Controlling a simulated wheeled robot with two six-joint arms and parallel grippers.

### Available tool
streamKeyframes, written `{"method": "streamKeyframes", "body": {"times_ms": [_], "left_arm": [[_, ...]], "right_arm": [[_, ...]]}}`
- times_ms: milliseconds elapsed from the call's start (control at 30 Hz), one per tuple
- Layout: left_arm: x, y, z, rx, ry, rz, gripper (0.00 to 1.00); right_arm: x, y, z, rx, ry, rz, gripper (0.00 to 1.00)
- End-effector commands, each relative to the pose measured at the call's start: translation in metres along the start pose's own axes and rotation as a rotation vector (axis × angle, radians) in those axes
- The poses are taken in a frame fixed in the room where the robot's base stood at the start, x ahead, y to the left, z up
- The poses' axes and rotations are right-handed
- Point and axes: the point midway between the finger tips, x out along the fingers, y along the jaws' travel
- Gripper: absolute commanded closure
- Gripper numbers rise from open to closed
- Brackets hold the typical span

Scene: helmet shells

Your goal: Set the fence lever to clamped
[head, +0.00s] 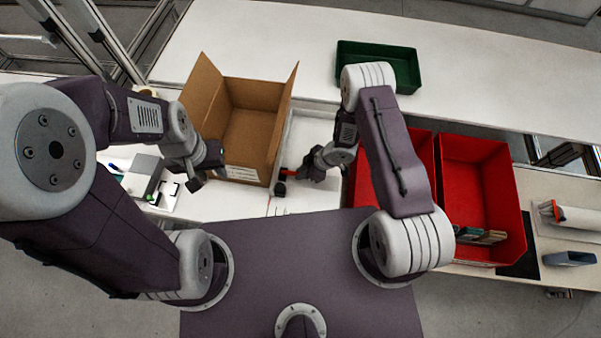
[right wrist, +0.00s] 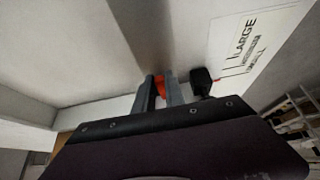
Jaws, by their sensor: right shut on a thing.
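The fence lever (head: 289,172) is a small red bar with a dark end, beside the cardboard box's lower right corner in the head view. My right gripper (head: 297,176) is at the lever. In the right wrist view the two grey fingers are shut on the red lever (right wrist: 160,86), which shows between them. A black knob (right wrist: 202,79) is just right of the fingers; it also shows in the head view (head: 280,188). My left gripper (head: 194,184) hangs near the white device, apart from the lever; its finger opening is too small to judge.
An open cardboard box (head: 250,135) stands on the white table left of my right gripper. A white device (head: 146,178) is at the left. Red bins (head: 470,150) are at the right, a green tray (head: 385,53) at the back. A printed label (right wrist: 252,40) is near the lever.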

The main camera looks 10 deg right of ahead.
Motion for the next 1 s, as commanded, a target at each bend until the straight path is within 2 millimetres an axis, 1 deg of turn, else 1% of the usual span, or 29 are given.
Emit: {"method": "streamKeyframes", "body": {"times_ms": [33,100,200,433,467,500,533,800,867,967,1000], "left_arm": [[0.016,0.0,0.002,0.0,0.0,0.0,0.64],[0.021,0.0,0.002,0.0,-0.001,0.0,0.64],[0.02,0.0,0.002,0.0,-0.001,0.0,0.64],[0.019,0.0,0.002,0.0,0.0,0.0,0.64],[0.019,0.0,0.002,0.0,0.0,0.0,0.64],[0.019,0.0,0.002,0.0,0.0,0.0,0.64],[0.019,0.0,0.002,0.0,0.0,0.0,0.64],[0.019,0.0,0.002,0.0,0.0,0.0,0.64],[0.019,0.0,0.002,0.0,0.0,0.0,0.64],[0.023,0.0,0.002,0.0,0.0,0.0,0.64],[0.024,-0.001,0.003,0.0,0.0,0.0,0.64]], "right_arm": [[0.01,0.001,0.009,0.006,0.039,0.002,1.0],[0.01,0.001,0.009,0.003,0.085,0.003,1.0],[0.007,0.001,0.007,0.001,0.113,0.002,1.0],[0.006,0.0,0.006,0.001,0.112,0.001,1.0],[0.006,0.0,0.006,0.001,0.112,0.001,0.8],[0.006,0.0,0.006,0.001,0.112,0.001,0.69],[0.006,0.0,0.006,0.001,0.112,0.001,0.64],[0.006,0.0,0.006,0.0,0.113,0.001,0.64],[0.003,0.001,0.006,0.0,0.113,0.002,0.64],[-0.012,0.002,0.009,0.002,0.113,0.005,0.64],[-0.021,0.002,0.01,0.002,0.114,0.006,0.64]]}}
